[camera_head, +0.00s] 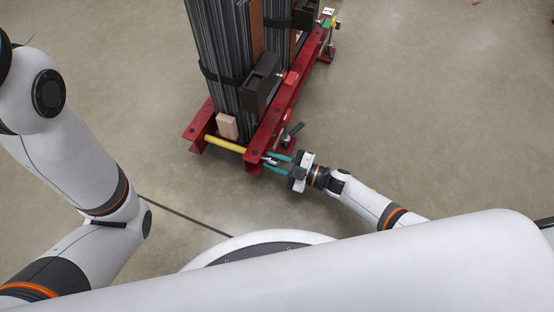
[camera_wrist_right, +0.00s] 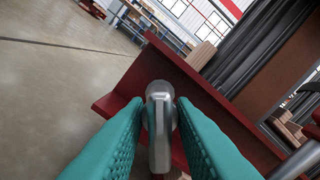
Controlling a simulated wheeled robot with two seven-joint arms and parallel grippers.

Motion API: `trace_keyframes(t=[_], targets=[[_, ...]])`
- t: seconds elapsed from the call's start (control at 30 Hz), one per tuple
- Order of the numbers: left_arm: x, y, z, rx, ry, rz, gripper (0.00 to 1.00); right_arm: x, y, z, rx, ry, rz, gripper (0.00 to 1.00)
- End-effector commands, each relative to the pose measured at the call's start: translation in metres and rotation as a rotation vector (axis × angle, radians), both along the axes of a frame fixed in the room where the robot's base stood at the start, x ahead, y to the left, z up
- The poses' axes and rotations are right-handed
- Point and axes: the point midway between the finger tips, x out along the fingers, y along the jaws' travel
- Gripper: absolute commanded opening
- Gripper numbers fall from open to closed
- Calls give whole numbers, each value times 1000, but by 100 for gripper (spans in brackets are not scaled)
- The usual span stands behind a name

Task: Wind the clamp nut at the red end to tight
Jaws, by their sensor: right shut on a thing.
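The red-framed rack (camera_head: 262,135) stands on the floor with a stack of dark, upright sheets (camera_head: 215,60) strapped in it. At its near red end, my right gripper (camera_head: 270,162) has its teal fingers at the end of the beam. In the right wrist view the gripper (camera_wrist_right: 160,125) is shut on a grey metal clamp nut (camera_wrist_right: 160,110) with a lever-like shape, in front of the red beam (camera_wrist_right: 190,80). The thread behind the nut is hidden. My left arm shows at the left of the head view, but its gripper is out of sight.
A yellow bar (camera_head: 225,144) crosses the rack's near end, beside a small pinkish block (camera_head: 227,126). A green part (camera_head: 327,22) sits at the far end of the frame. Concrete floor (camera_head: 430,110) to the right is clear.

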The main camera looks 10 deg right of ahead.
Motion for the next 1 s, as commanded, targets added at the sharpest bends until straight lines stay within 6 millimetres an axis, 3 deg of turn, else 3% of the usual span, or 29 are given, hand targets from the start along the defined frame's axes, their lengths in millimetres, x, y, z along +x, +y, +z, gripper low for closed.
trace_keyframes(t=[0.27,0.63,0.9,1.0], targets=[[0,0,14,0,0,0,48,0,-1,0,189,288,-2,0],[0,0,15,0,0,0,48,0,-1,0,228,344,-1,0],[0,0,23,0,0,0,48,0,-1,0,426,639,-1,0],[0,0,23,0,0,0,48,0,-2,-1,450,672,-2,0]])
